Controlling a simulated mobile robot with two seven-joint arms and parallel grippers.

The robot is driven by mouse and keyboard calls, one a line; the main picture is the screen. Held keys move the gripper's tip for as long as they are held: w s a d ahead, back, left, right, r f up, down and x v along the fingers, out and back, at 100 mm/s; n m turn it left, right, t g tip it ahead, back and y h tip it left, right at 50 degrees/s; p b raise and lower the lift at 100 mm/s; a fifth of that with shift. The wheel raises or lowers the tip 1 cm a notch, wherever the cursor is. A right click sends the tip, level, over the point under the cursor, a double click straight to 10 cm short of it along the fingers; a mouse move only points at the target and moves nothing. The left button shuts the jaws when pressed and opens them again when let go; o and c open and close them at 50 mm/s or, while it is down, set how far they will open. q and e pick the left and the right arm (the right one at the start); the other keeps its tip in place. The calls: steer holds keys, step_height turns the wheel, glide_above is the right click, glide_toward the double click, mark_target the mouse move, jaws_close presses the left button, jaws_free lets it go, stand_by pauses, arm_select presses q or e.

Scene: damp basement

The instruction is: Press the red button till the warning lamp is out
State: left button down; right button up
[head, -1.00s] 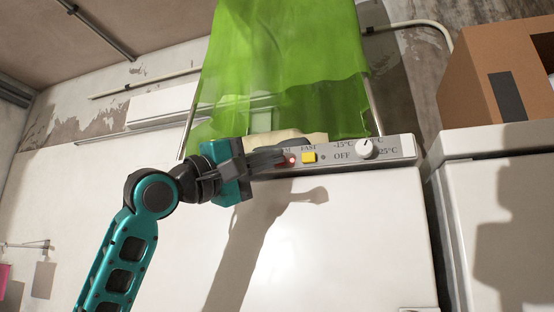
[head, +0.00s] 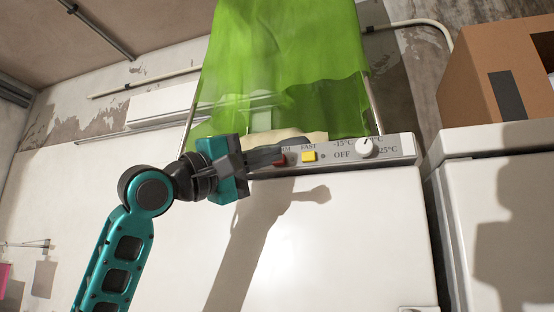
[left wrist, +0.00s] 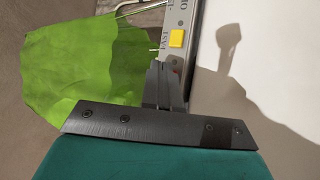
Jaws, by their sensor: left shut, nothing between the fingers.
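A grey control panel (head: 400,150) runs along the top front edge of a white chest. The red button (head: 280,160) shows partly below my fingers, left of the yellow button (head: 309,156). No red glow shows on the panel now; the fingers may hide part of the lamp's spot. My left gripper (head: 302,143) is shut and empty, its tips along the panel's upper edge above the red button. In the left wrist view the fingertips (left wrist: 160,66) lie beside the panel, near the yellow button. I cannot tell whether they touch the panel. My right gripper is not in view.
A white dial (head: 366,148) sits at the panel's right end. A green cloth (head: 285,60) hangs behind it. A cardboard box (head: 480,80) stands on a white appliance (head: 500,141) at the right. The chest's front (head: 360,230) is clear.

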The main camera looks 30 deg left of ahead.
arm_select(q)
steer(key=shift+s, duration=0.1)
steer(key=shift+s+d+b, duration=0.15)
steer(key=shift+s+d, duration=0.1)
steer(key=shift+s, duration=0.7)
steer(key=shift+s+d+b, duration=0.1)
steer(key=shift+s+d, duration=0.1)
steer(key=shift+s, duration=0.75)
steer(key=shift+s+d+b, duration=0.15)
steer(key=shift+s+d, duration=0.1)
steer(key=shift+s, duration=0.7)
